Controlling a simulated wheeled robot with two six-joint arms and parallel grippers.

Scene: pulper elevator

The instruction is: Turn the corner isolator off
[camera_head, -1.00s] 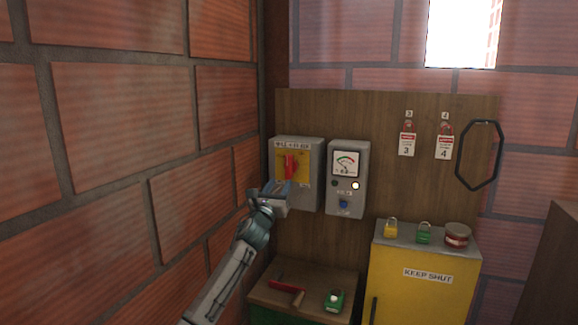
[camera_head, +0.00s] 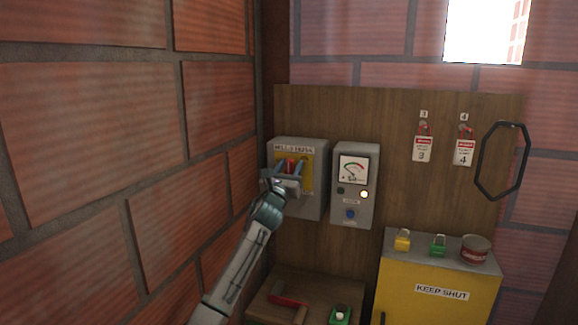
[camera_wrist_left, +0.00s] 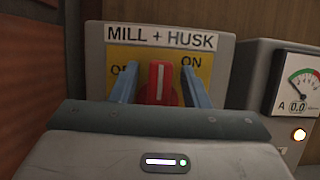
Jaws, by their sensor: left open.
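The corner isolator (camera_head: 313,200) is a grey box on the wooden board, beside the brick wall. My left gripper (camera_head: 288,172) is open in front of the isolator. Its blue fingers (camera_wrist_left: 158,70) stand on either side of the handle, with gaps visible. The handle's lower part is hidden behind the gripper body. My right gripper is not in view.
A meter box (camera_head: 352,205) with a lit lamp stands close to the isolator's right. Below are a yellow cabinet (camera_head: 430,312) with padlocks and a tin on top, and a low wooden top (camera_head: 268,300) with a red-handled tool. The brick wall (camera_head: 155,170) is close at left.

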